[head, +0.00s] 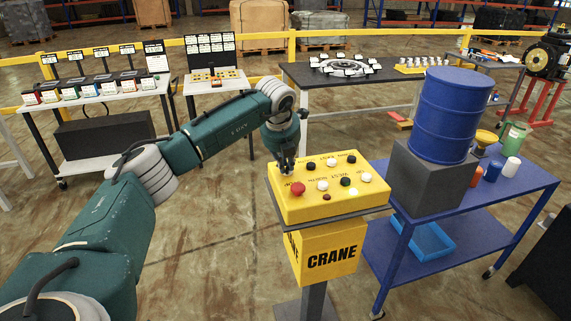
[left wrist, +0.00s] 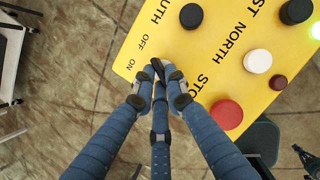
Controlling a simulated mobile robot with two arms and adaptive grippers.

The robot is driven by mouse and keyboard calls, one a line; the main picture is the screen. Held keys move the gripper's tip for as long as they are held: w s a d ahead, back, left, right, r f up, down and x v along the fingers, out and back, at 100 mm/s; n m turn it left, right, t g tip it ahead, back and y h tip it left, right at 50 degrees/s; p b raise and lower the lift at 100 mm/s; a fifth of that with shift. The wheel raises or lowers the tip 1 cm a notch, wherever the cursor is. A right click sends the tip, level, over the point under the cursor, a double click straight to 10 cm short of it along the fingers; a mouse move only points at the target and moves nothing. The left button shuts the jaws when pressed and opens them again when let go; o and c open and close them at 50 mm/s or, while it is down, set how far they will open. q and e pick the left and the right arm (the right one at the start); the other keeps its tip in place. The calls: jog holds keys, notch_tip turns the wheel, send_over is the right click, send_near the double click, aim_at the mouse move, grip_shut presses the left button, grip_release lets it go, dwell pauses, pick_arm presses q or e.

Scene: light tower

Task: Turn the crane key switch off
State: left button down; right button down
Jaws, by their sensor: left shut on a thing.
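The yellow crane control panel (head: 318,208) stands on a post marked CRANE, with black and white buttons, a red mushroom button (head: 298,188) and a lit green lamp (head: 345,182). My left gripper (head: 286,167) is at the panel's back left corner, pointing down. In the left wrist view its fingers (left wrist: 160,80) are shut together on a small dark key switch (left wrist: 157,65) beside the OFF and ON labels. The fingertips cover most of the key, so its exact angle cannot be told. The red button also shows in the wrist view (left wrist: 226,114).
A blue cart (head: 480,205) right of the panel carries a grey block (head: 430,180) with a blue barrel (head: 452,115) on it. Tables with equipment stand behind, along a yellow rail (head: 180,43). The floor left of the panel is clear.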

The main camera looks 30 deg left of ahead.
pick_arm(q)
jog(key=shift+d, duration=0.1)
jog(key=n+y+b, duration=0.1)
jog(key=n, duration=0.2)
jog(key=shift+w+d+g, duration=0.1)
jog(key=shift+d+g, duration=0.05)
jog(key=shift+g, duration=0.15)
jog(key=n+y, duration=0.1)
jog(key=n, duration=0.2)
jog(key=shift+w+d+g, duration=0.1)
jog(key=shift+d+g, duration=0.05)
jog(key=shift+g, duration=0.25)
jog(key=n, duration=0.2)
jog(key=shift+w+d+n+g+b, duration=0.1)
jog(key=shift+n+g+b, duration=0.2)
jog(key=shift+g, duration=0.1)
jog(key=shift+w+r+n+g+y, duration=0.1)
jog(key=shift+n+g+y, duration=0.35)
jog(key=shift+n, duration=1.05)
jog(key=c, duration=1.8)
grip_release()
jog(key=shift+o, duration=0.2)
